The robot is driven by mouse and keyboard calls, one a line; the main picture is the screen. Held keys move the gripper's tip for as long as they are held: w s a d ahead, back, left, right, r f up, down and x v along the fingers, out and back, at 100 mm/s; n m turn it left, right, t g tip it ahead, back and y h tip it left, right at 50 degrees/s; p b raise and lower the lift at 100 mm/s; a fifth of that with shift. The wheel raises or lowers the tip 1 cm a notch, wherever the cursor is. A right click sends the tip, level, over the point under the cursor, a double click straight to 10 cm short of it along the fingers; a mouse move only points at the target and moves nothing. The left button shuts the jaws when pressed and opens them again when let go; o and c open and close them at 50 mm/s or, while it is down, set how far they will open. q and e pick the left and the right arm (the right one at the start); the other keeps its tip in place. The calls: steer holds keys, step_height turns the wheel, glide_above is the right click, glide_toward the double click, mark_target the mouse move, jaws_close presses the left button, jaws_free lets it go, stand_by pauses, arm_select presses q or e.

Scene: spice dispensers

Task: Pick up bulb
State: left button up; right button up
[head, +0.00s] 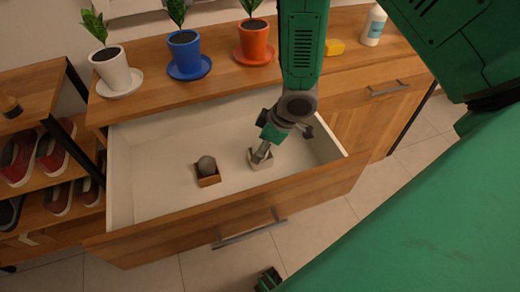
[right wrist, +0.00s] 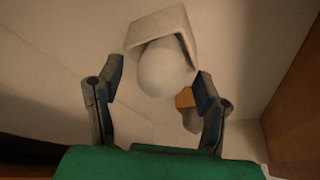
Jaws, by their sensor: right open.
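My right gripper (head: 270,138) reaches down into the open drawer, directly over a small whitish box (head: 262,164). In the right wrist view, its two fingers (right wrist: 160,78) are open. A pale rounded bulb (right wrist: 162,70) shows between them, in front of the whitish box (right wrist: 165,25). I cannot tell whether the fingers touch the bulb. In the head view this bulb is mostly hidden by the gripper. A second, grey bulb (head: 206,165) sits in a small brown box (head: 208,181) to the left.
The drawer (head: 140,190) is pulled out and its floor is otherwise bare. Plants in a white pot (head: 112,68), a blue pot (head: 185,52) and an orange pot (head: 253,40) stand on the counter behind. A bottle (head: 374,25) and yellow object (head: 335,47) are right.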

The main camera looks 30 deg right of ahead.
steer(key=c, duration=1.2)
steer(key=shift+c, duration=0.2)
steer(key=shift+r, duration=0.15)
